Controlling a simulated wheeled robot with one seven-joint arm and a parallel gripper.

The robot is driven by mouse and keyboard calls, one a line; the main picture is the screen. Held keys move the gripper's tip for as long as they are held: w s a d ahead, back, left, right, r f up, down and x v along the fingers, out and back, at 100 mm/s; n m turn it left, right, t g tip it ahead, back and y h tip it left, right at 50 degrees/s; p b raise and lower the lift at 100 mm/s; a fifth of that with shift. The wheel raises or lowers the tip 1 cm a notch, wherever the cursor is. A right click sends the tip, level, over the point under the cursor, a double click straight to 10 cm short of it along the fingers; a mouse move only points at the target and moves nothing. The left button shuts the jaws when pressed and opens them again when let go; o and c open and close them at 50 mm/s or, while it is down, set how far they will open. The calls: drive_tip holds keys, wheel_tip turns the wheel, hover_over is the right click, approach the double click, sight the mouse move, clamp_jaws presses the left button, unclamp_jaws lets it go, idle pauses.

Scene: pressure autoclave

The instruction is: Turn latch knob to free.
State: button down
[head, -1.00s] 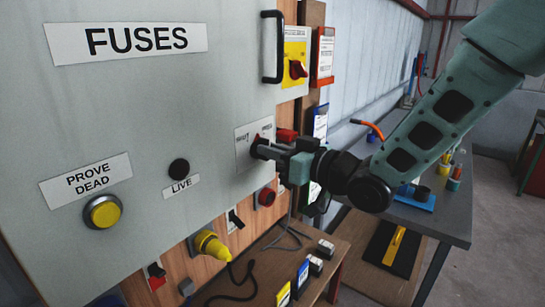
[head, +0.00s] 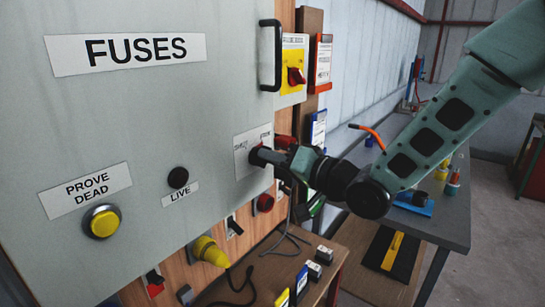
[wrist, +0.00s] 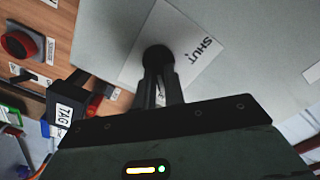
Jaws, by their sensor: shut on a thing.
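The latch knob (wrist: 157,57) is dark and round and sits on a white label (head: 243,157) on the grey panel door (head: 200,240). In the wrist view the label reads "SHUT" on one side; the other word is hidden behind the fingers. My gripper (head: 264,157) reaches the knob from the right, and its two fingers (wrist: 161,85) are shut on it. The fingers cover much of the knob in the head view, so its pointer position cannot be told.
A black door handle (head: 270,55) and a yellow box with a red rotary switch (head: 296,76) are above. A yellow plug (head: 209,251) and a red button (head: 264,203) are below. A bench (head: 440,225) stands at right; a low table (head: 325,285) holds several small blocks.

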idle(0.5)
drive_tip(key=c, duration=1.5)
unclamp_jaws()
drive_tip(key=shift+b+v, duration=5.7)
drive_tip(key=shift+v, duration=3.05)
